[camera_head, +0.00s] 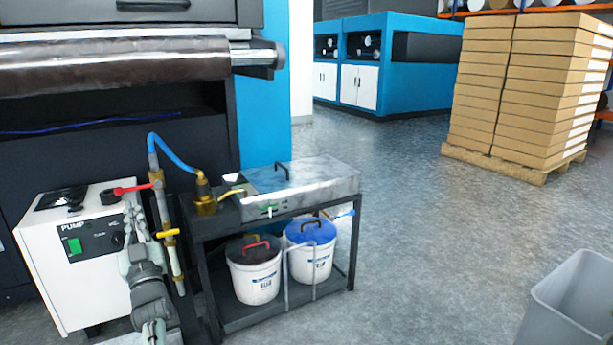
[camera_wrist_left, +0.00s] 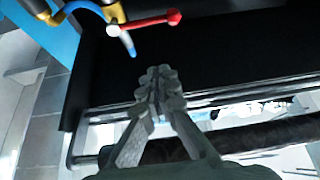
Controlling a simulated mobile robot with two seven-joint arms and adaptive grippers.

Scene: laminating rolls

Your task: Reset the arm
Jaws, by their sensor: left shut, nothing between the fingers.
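My left arm comes in at the lower left of the head view, in front of the white pump box (camera_head: 85,255). My left gripper (camera_head: 131,215) points up there and partly covers the front of the box. In the left wrist view my left gripper (camera_wrist_left: 158,78) has its fingertips together with nothing between them. A red-handled valve (camera_head: 135,188) and a yellow-handled valve (camera_head: 168,233) are on the upright pipe beside the gripper. The red handle also shows ahead of the fingers in the left wrist view (camera_wrist_left: 172,17). My right gripper is not in view.
A black cart (camera_head: 280,222) carries a metal tray (camera_head: 300,186) and, below, a black-lidded bucket (camera_head: 254,278) and a blue-lidded bucket (camera_head: 311,262). A large roller (camera_head: 120,65) is behind. A grey bin (camera_head: 570,305) stands at right. The middle floor is clear.

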